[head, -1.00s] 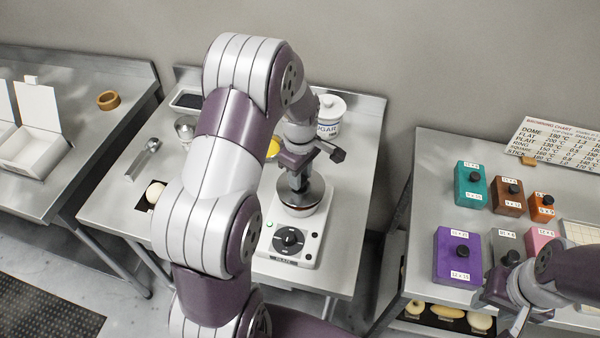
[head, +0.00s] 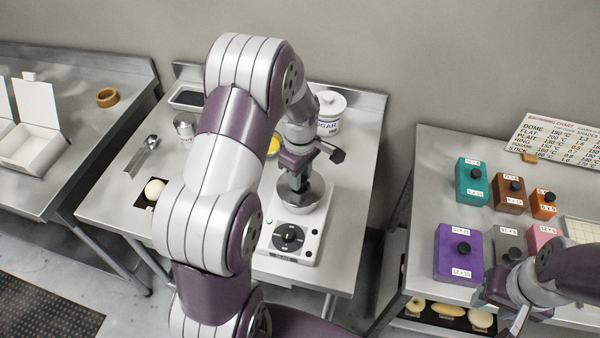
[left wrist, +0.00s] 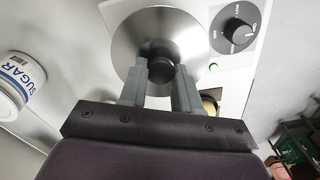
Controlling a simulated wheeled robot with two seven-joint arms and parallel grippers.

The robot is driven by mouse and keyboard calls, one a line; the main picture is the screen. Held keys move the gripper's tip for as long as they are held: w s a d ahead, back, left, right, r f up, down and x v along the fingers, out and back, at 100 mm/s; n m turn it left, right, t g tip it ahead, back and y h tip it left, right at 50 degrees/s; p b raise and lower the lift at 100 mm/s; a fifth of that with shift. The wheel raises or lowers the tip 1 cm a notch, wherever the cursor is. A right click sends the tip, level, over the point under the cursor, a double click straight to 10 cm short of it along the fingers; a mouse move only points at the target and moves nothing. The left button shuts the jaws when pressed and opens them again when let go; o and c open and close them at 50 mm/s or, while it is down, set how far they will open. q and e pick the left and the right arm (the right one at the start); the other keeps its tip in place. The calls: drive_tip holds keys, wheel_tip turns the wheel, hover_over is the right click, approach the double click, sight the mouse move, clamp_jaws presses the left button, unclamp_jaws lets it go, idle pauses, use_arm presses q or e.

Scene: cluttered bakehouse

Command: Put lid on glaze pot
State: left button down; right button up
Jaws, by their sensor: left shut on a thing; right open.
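The steel lid (head: 312,194) is at the glaze pot's mouth, on the white glaze warmer (head: 283,254). The pot is mostly hidden under the lid and my arm, and no glaze shows. My left gripper (head: 296,183) is above the lid. In the left wrist view its fingers (left wrist: 160,88) are shut on the lid's black knob (left wrist: 160,68), and the round lid (left wrist: 135,38) hides the pot. Whether the lid is fully seated cannot be told. My right gripper (head: 503,304) is open at the lower right, in front of the right table.
A sugar jar (head: 329,112) stands behind the warmer. A steel cup (head: 185,125), a scoop (head: 143,154) and a yellow-filled bowl (head: 273,147) share this table. Coloured blocks with black knobs, including a purple one (head: 458,268), crowd the right table.

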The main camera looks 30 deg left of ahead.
use_arm(q)
drive_tip(key=shift+f, duration=0.25)
drive_tip(key=shift+c, duration=2)
unclamp_jaws()
drive_tip(key=shift+r, duration=0.15)
wheel_tip(320, 180, up, 8)
drive_tip(key=p, duration=0.6)
drive_tip(key=shift+p, duration=0.4)
